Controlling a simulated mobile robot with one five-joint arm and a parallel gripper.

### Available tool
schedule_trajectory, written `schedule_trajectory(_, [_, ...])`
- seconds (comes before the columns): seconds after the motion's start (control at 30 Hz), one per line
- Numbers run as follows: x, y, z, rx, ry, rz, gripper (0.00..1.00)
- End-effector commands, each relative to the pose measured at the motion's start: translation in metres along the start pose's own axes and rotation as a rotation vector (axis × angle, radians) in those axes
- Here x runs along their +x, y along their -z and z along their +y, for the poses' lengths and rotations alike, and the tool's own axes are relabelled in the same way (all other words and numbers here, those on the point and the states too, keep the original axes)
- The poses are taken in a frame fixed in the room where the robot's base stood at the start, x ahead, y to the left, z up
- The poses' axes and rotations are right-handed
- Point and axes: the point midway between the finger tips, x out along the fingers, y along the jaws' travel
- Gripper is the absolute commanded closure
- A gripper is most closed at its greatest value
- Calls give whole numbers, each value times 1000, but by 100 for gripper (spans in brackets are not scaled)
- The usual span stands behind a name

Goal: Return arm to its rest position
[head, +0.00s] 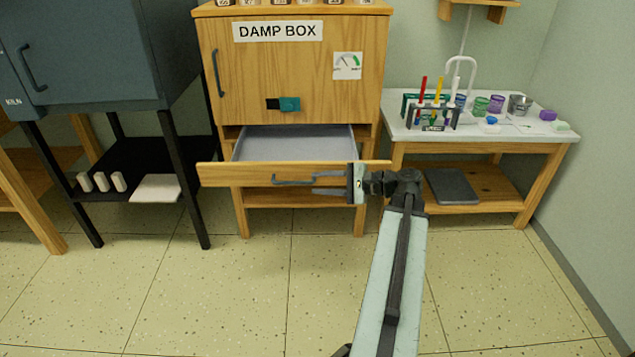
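My arm reaches up from the bottom of the head view toward the damp box (290,75). My gripper (318,183) points left in front of the open drawer (225,174). Its two fingers look apart, one above the other. The right end of the dark drawer handle (290,182) lies close to the fingertips or between them; I cannot tell whether they touch it. The drawer is pulled out, and its grey inside looks empty.
The damp box door above is closed, with a teal latch (289,104). A side table (480,135) with a tool rack and cups stands at right. A dark kiln (85,50) on a black stand is at left. The tiled floor (220,300) in front is clear.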

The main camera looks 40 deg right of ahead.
Motion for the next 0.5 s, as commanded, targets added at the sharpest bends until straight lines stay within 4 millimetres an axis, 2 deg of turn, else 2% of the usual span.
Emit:
schedule_trajectory(0.27, [1,0,0,0,0,-1,68])
schedule_trajectory(0.33, [8,-5,-1,-3,-8,-13,68])
schedule_trajectory(0.37, [16,-10,-2,-6,-16,-25,68])
schedule_trajectory(0.43, [45,-30,-5,-19,-46,-73,68])
schedule_trajectory(0.47, [62,-42,-6,-26,-64,-102,68])
schedule_trajectory(0.5, [88,-62,-6,-38,-92,-146,68])
